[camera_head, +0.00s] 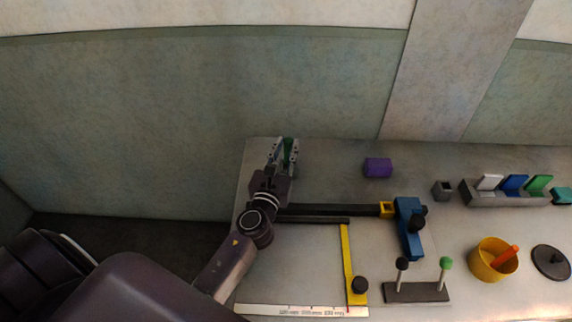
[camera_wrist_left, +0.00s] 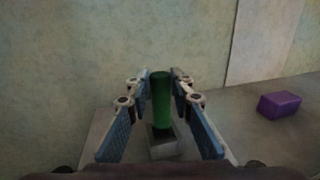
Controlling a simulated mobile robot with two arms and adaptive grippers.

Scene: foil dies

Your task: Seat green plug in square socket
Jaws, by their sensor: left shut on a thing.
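The green plug (camera_head: 288,146) is held between the fingers of my left gripper (camera_head: 284,152) near the table's back left corner. In the left wrist view the plug (camera_wrist_left: 161,98) stands roughly upright between the two blue-padded fingers. A grey block (camera_wrist_left: 162,145), which looks like the square socket, sits at the plug's lower end. Its opening is hidden there, so I cannot tell whether the plug is in it or just above it. My right gripper is not in view.
A purple block (camera_head: 377,167) lies right of the gripper. A small grey holed block (camera_head: 443,190) and a rack (camera_head: 505,199) of coloured plates stand farther right. A blue-and-yellow clamp (camera_head: 409,228), a post stand (camera_head: 416,292) and a yellow cup (camera_head: 481,267) occupy the front.

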